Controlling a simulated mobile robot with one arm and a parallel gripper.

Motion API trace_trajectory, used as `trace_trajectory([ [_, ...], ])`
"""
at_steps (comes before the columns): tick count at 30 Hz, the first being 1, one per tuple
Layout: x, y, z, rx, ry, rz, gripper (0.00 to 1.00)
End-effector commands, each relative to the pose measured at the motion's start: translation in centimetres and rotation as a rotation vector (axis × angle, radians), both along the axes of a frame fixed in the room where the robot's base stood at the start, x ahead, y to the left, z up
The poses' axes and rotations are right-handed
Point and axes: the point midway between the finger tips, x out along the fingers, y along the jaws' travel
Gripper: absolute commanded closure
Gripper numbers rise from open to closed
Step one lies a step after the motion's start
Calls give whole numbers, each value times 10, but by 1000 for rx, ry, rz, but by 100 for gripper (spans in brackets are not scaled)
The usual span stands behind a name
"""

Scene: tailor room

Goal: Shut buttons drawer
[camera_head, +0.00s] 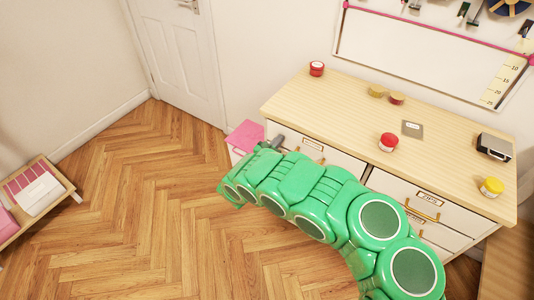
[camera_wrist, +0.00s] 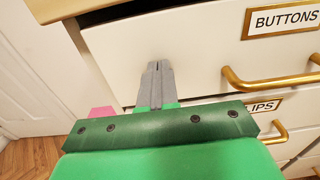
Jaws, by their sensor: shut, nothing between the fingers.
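The buttons drawer (camera_wrist: 215,55) is white, with a "BUTTONS" label and a brass handle (camera_wrist: 275,80) at the right of the wrist view. A dark gap shows above its front, under the cabinet top, so it stands partly open. In the head view the drawer front (camera_head: 335,160) is partly hidden by my green arm. My gripper (camera_wrist: 153,66) is shut and empty, its grey fingertips in front of the drawer face, left of the handle. I cannot tell whether they touch it. In the head view my gripper (camera_head: 278,141) is by the drawer's left end.
A "CLIPS" drawer (camera_wrist: 300,106) is below. A "ZIPS" drawer (camera_head: 450,215) is to the right. The wooden cabinet top (camera_head: 350,105) holds small tins, a red jar (camera_head: 388,142) and a yellow jar (camera_head: 492,187). A pink box (camera_head: 245,136) stands left of the cabinet. The floor is open to the left.

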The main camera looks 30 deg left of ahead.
Motion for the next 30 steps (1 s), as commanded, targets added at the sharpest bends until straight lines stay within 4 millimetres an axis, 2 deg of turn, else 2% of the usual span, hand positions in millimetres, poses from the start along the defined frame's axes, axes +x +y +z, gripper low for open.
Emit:
trace_trajectory([
  [18,-114,2,1,-4,-6,4,100],
  [24,-131,0,0,-7,-5,0,100],
  [30,-139,0,0,-7,-5,0,100],
])
